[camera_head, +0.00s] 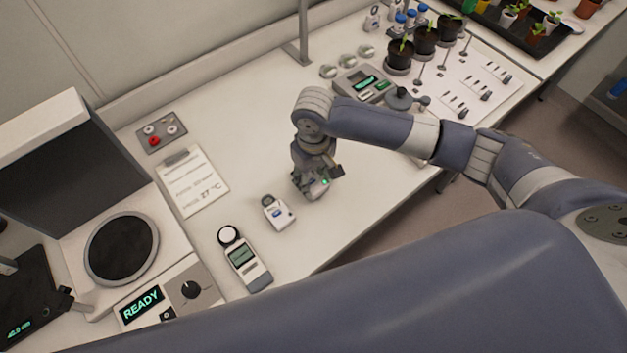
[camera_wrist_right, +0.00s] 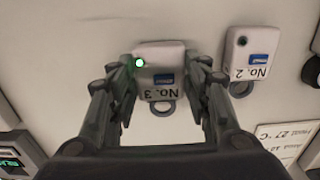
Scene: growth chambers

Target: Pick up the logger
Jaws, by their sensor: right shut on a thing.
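A small white logger marked No. 3 (camera_wrist_right: 160,62), with a blue label, a lit green light and a grey ring at one end, is between the fingers of my right gripper (camera_wrist_right: 165,78). The fingers are shut on its two sides. In the head view my right gripper (camera_head: 318,182) points down at the bench and mostly hides this logger, though its green light shows. I cannot tell whether it touches the bench. A similar logger marked No. 2 (camera_wrist_right: 252,54) lies close beside it, also seen in the head view (camera_head: 279,213). My left gripper is not in view.
A handheld meter (camera_head: 245,259), a clipboard (camera_head: 193,181) and a grey box with knobs (camera_head: 161,132) lie on the bench (camera_head: 235,120). A device reading READY (camera_head: 142,305) stands at left. Potted seedlings (camera_head: 399,56) and a small instrument (camera_head: 362,87) stand farther back.

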